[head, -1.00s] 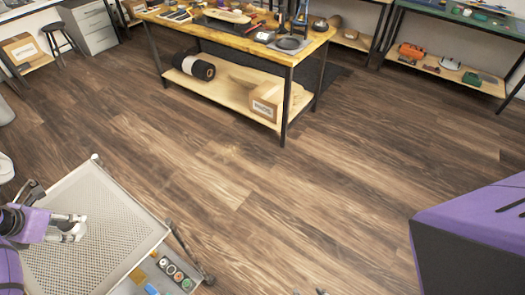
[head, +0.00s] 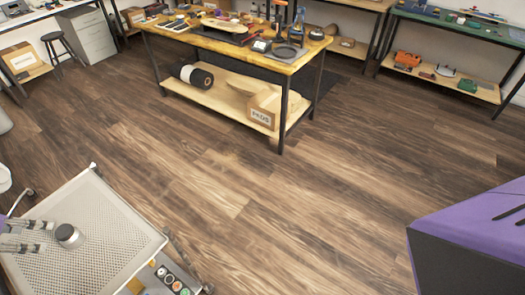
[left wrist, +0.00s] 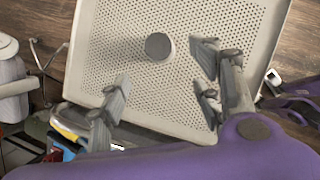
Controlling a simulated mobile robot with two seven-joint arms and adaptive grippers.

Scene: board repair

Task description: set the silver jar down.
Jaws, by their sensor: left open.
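The silver jar (head: 68,235) stands upright on the perforated light-grey tray top (head: 100,205) of a cart, at the lower left of the head view. It has a dark side and a paler round top. My left gripper (head: 38,237) is open, just left of the jar and apart from it. In the left wrist view the jar (left wrist: 158,46) stands beyond the spread fingertips of the left gripper (left wrist: 163,85), with bare tray between. My right gripper is in neither view.
Below the tray's near edge are several small coloured items (head: 172,281). The floor between is clear.

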